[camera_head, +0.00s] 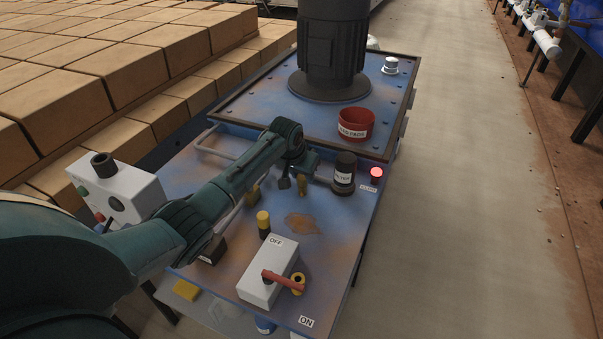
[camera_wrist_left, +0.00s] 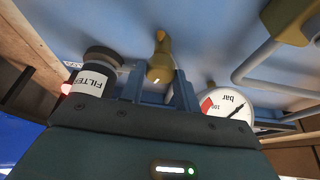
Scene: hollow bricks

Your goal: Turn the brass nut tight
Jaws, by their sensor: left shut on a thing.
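The brass nut (camera_wrist_left: 160,68) is part of a brass fitting on the blue panel, seen between the two fingers of my left gripper (camera_wrist_left: 159,92) in the left wrist view. In the head view, the brass piece (camera_head: 302,186) shows just under the same gripper (camera_head: 293,180), whose arm reaches in from the left. The left gripper is shut on the nut. The fingers and wrist hide part of the nut, and I cannot tell how tight it is. My right gripper is not in view.
A black filter canister (camera_head: 344,172) stands close right of the gripper, near a lit red lamp (camera_head: 376,174). A pressure gauge (camera_wrist_left: 226,106) and another brass fitting (camera_wrist_left: 287,18) with pipes are nearby. A grey switch box (camera_head: 268,272) with a red lever stands at the front.

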